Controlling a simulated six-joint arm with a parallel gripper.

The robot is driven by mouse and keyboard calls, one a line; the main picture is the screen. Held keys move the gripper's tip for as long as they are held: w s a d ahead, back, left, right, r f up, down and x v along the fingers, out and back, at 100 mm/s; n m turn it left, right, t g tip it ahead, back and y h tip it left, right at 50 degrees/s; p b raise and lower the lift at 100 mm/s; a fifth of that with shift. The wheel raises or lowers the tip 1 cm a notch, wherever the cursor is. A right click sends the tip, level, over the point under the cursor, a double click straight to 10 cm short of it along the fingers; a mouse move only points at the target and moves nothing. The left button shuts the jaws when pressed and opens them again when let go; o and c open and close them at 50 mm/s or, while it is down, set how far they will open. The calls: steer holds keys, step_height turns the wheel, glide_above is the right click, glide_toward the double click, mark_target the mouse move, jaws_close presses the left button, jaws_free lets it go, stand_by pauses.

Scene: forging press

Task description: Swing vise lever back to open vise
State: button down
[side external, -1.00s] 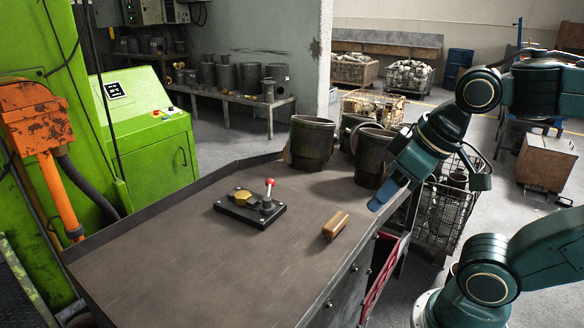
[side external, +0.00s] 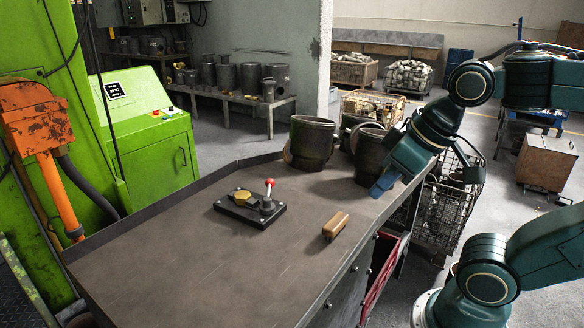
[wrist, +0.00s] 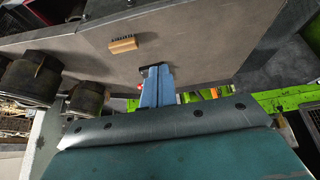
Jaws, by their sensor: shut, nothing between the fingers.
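The vise (side external: 243,209) is a dark block on the bench top, with a round brass-coloured piece on its left part. Its lever (side external: 269,188) stands up at the right side and ends in a red ball. My gripper (side external: 377,190) has blue fingers, is shut and empty, and is above the bench's right edge, to the right of the vise and apart from it. In the wrist view my gripper (wrist: 158,72) hides most of the vise; a bit of red shows beside the fingers.
A wooden-backed brush (side external: 335,226) lies on the bench (side external: 190,265) between the vise and the right edge. Dark metal pots (side external: 312,143) stand at the bench's far end, one close behind my gripper. The near bench top is clear.

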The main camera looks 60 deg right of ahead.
steer(key=w+d+r+n+g, duration=0.1)
steer(key=w+d+r, duration=0.1)
steer(key=w, duration=0.8)
steer(key=w+d+r+n, duration=0.1)
steer(key=w+d+r, duration=0.1)
steer(key=w, duration=0.8)
steer(key=w+d+f, duration=0.5)
steer(key=w, duration=0.4)
steer(key=w+d+f+n+y, duration=0.1)
steer(key=w+d+f, duration=0.4)
steer(key=w, duration=0.4)
steer(key=shift+w+g, duration=0.15)
steer(key=shift+g, duration=0.25)
steer(key=x, duration=0.9)
steer(key=shift+w+a+f, duration=0.15)
steer(key=shift+a+f, duration=0.05)
steer(key=shift+f, duration=0.15)
steer(key=shift+s+d+f, duration=0.15)
steer(key=shift+s+d, duration=0.05)
steer(key=shift+s, duration=0.4)
steer(key=shift+s+d+f, duration=0.1)
steer(key=shift+s+d, duration=0.1)
steer(key=shift+s, duration=0.45)
steer(key=shift+s+d+f, duration=0.15)
steer(key=shift+s+d, duration=0.1)
steer(key=shift+s, duration=0.35)
